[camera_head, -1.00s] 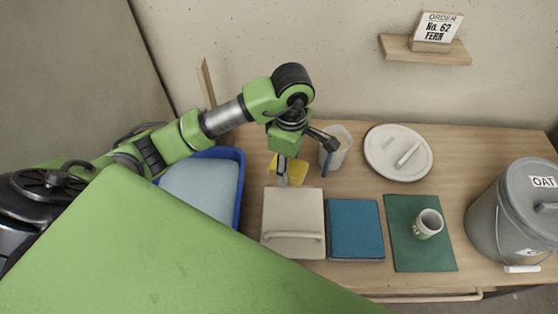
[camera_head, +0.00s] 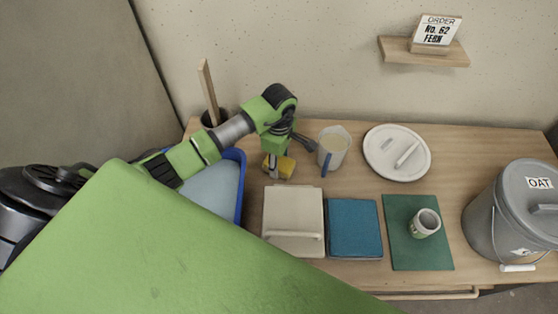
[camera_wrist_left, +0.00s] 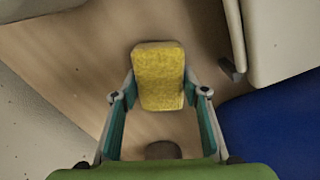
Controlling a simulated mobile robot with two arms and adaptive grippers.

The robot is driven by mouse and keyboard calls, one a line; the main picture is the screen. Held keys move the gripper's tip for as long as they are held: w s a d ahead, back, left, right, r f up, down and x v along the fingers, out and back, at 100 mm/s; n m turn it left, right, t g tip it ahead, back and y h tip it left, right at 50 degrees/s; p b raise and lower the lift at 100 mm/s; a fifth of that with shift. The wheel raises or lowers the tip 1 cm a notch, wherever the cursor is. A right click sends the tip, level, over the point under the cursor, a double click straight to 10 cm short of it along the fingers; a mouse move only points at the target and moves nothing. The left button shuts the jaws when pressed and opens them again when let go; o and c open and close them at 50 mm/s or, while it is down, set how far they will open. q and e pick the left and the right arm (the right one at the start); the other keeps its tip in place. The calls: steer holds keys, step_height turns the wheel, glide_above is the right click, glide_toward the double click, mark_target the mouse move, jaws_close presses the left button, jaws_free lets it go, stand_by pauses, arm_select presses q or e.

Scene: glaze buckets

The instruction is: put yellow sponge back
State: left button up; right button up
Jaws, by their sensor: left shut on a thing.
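The yellow sponge (camera_head: 286,167) is between the fingertips of my left gripper (camera_head: 272,168), behind the beige lidded box. In the left wrist view the sponge (camera_wrist_left: 158,78) sits between the two finger pads of the gripper (camera_wrist_left: 158,85), with bare wood beyond it. I cannot tell exactly how high it is above the table. My right gripper is not in view.
The blue tub (camera_head: 241,180) is left of the gripper and the beige box (camera_head: 292,212) is in front. A pitcher (camera_head: 333,152) stands close on the right. A dark pot (camera_head: 211,118) with a wooden stick stands behind the arm.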

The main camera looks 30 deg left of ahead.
mark_target(279, 162)
arm_select(q)
steer(key=o, duration=0.9)
steer(key=shift+o, duration=0.2)
step_height(279, 162, up, 12)
steer(key=b, duration=0.1)
